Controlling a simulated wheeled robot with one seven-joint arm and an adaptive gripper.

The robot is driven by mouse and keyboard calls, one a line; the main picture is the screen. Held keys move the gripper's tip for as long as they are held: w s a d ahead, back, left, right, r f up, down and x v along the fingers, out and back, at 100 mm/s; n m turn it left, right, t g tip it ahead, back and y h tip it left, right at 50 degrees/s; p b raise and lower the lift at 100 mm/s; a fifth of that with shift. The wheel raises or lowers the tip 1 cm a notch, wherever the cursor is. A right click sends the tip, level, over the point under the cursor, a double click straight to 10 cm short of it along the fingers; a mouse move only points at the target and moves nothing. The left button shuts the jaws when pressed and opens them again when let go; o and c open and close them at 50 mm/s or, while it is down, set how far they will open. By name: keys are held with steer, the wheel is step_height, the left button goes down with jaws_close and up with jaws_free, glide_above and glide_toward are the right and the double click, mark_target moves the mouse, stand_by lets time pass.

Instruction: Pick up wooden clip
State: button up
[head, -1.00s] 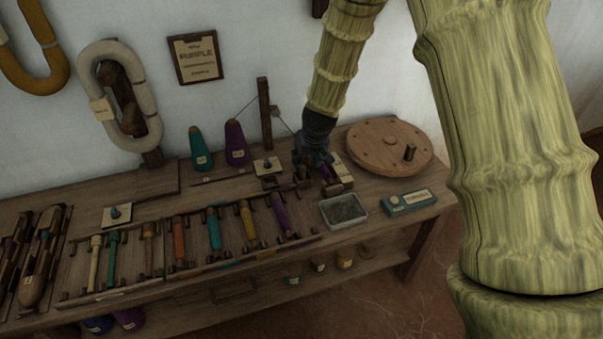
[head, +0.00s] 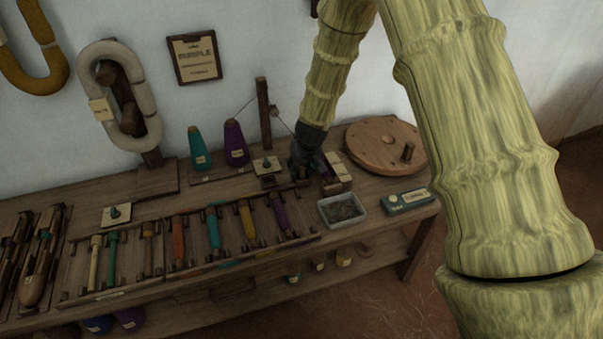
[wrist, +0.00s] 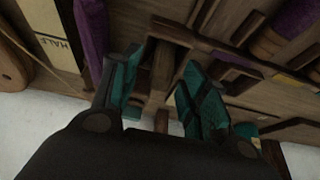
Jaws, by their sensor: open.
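My gripper (head: 306,165) is low over the right part of the wooden bench top in the head view. In the wrist view my gripper (wrist: 160,78) is open, its two teal fingers apart. A narrow brown wooden piece (wrist: 163,66) shows between the fingers; it looks like the wooden clip, but I cannot tell for sure. I cannot tell whether either finger touches it. In the head view I cannot make out the clip, as my gripper and wrist cover that spot.
A rack of coloured bobbins (head: 247,219) is left of my gripper. A grey tray (head: 341,211), a teal box (head: 406,201) and a round wooden disc (head: 384,147) are to the right. A wooden post (head: 264,112) and two cones, teal (head: 198,150) and purple (head: 236,145), stand behind.

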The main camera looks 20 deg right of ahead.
steer(key=c, duration=0.9)
steer(key=shift+o, duration=0.2)
steer(key=shift+r, duration=0.1)
